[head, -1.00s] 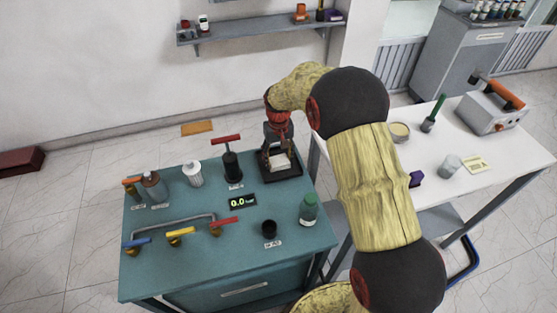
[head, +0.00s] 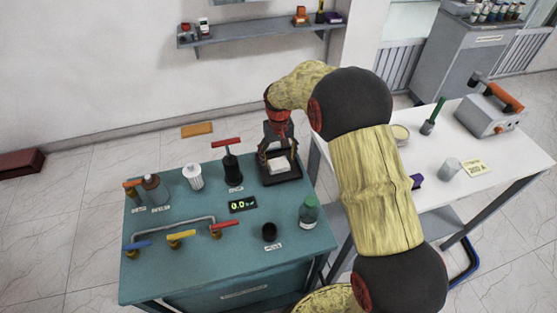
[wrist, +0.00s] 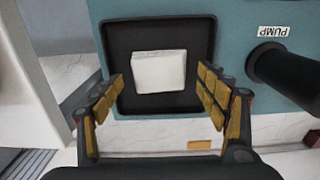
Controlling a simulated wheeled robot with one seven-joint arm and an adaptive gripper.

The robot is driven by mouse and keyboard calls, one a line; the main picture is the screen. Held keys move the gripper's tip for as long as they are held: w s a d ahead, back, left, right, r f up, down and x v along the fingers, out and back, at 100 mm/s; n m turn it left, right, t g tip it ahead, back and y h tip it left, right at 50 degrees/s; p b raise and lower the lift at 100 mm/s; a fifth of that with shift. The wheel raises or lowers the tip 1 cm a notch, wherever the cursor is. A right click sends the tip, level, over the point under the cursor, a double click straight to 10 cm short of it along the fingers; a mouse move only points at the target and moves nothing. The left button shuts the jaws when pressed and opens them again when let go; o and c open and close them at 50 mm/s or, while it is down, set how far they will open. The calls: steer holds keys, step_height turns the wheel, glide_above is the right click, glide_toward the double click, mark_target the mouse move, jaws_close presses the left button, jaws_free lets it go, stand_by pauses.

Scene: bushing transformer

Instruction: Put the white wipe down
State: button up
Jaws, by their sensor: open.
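The white wipe (wrist: 159,71) is a small white block lying in a black square tray (wrist: 122,45) in the wrist view. In the head view the wipe (head: 279,165) shows below my gripper, on the black tray (head: 284,180) at the back right corner of the teal bench. My gripper (wrist: 160,103) is open, its yellow-padded fingers spread to either side of the wipe and apart from it. In the head view my gripper (head: 277,152) points down over the tray.
A black pump (head: 232,168) with a red handle stands just left of the tray. A white ribbed cylinder (head: 193,176), a green bottle (head: 308,211), a black cup (head: 269,232) and colored valves share the teal bench (head: 285,265). A white table (head: 440,190) stands at right.

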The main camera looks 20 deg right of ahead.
step_height(320, 180, up, 10)
steer(key=p, duration=0.2)
step_height(320, 180, up, 8)
steer(key=t, duration=0.1)
glide_above(279, 163)
steer(key=s, duration=0.5)
steer(key=s+r+t, duration=0.2)
steer(key=s+r, duration=0.7)
steer(key=s, duration=0.3)
steer(key=s+r+t, duration=0.1)
steer(key=s+t, duration=0.1)
steer(key=s, duration=1.4)
steer(key=shift+s+t, duration=0.3)
